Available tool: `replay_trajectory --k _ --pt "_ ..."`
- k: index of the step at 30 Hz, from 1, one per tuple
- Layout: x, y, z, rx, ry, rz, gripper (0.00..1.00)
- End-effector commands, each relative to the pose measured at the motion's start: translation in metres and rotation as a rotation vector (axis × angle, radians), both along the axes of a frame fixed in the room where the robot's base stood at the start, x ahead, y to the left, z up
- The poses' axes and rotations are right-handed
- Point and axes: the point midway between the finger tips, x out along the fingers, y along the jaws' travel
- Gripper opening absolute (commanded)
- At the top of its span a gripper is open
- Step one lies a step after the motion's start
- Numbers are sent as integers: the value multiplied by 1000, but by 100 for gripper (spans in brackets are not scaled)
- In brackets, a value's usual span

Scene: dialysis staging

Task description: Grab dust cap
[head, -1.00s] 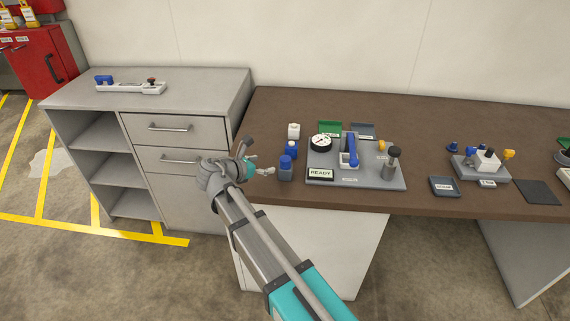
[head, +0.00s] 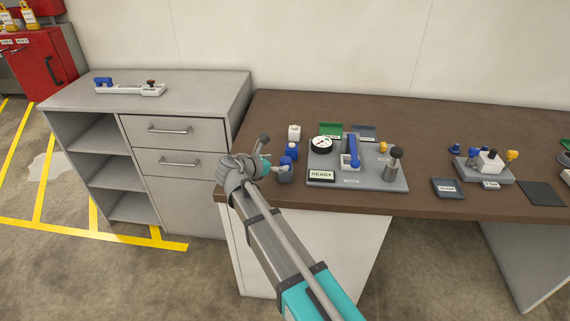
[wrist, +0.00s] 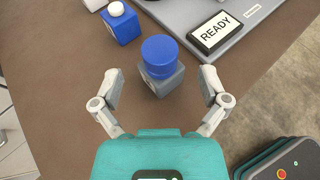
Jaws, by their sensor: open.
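A round blue cap (wrist: 160,56), which I take to be the dust cap, sits on top of a small grey block (wrist: 163,84) in the wrist view. In the head view the cap (head: 286,161) is at the left front of the brown table. My gripper (wrist: 160,79) is open, with one finger on each side of the grey block and cap. I see gaps between the fingers and the block. In the head view my gripper (head: 279,170) is beside the block and partly overlaps it.
A blue block with a white top (wrist: 118,23) stands close behind the cap. A grey fixture board with a READY sign (wrist: 215,34) and a dial (head: 322,144) lies to the right. A grey drawer cabinet (head: 175,135) stands left of the table (head: 262,115).

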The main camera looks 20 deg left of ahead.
Motion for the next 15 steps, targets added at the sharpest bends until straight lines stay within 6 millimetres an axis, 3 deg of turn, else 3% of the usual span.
replay_trajectory --k 9,15 --pt "30 -13 -18 0 0 -2 94" --pt "37 -17 -20 0 0 -1 94"
